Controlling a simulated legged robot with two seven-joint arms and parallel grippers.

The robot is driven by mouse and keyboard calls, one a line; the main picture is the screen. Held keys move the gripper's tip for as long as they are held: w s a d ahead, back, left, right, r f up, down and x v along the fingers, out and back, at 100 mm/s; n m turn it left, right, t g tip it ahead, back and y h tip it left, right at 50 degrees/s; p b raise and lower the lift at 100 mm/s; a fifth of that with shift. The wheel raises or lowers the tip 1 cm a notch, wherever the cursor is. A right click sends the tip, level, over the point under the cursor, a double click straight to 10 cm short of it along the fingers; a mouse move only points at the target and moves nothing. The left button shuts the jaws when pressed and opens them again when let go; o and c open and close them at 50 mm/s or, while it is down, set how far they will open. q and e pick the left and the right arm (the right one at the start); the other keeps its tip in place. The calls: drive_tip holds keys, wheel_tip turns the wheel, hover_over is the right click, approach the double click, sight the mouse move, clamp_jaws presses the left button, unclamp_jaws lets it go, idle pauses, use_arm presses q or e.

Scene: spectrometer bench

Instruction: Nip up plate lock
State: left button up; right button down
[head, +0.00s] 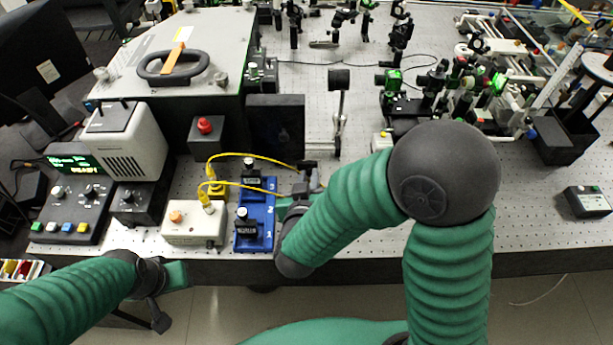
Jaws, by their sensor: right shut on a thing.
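A blue plate (269,215) with numbered places lies near the bench's front edge, left of centre. It carries two black blocks with pale knobs, one at the back (252,172) and one at the front (245,229). My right gripper (303,183) is at the plate's right side, shut on a small dark part there. That part appears to be the plate lock, but the gripper and wrist mostly hide it. My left gripper (163,300) hangs in front of the bench's front edge, away from the plate; its opening is unclear.
A cream box (194,224) with yellow cables stands just left of the plate. A red button box (206,135) and a dark panel (276,127) stand behind. Optics crowd the back right.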

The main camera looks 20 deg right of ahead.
drive_tip(key=shift+r+y, duration=0.1)
drive_tip(key=shift+y, duration=0.2)
drive_tip(key=shift+d+r+m, duration=0.1)
drive_tip(key=shift+d+m, duration=0.1)
drive_tip(key=shift+m, duration=0.1)
drive_tip(key=shift+s+r+m+y+p, duration=0.15)
drive_tip(key=shift+m+y+p, duration=0.25)
drive_tip(key=shift+p, duration=0.55)
drive_tip(key=shift+a+f, duration=0.2)
use_arm(q)
drive_tip(key=shift+d+r, duration=0.2)
drive_tip(key=shift+r, duration=0.85)
drive_tip(key=shift+d, duration=0.1)
use_arm(e)
drive_tip(key=shift+d, duration=0.15)
drive_tip(key=c, duration=1.5)
unclamp_jaws()
use_arm(q)
drive_tip(key=shift+s, duration=0.15)
use_arm(e)
drive_tip(key=shift+o, duration=0.5)
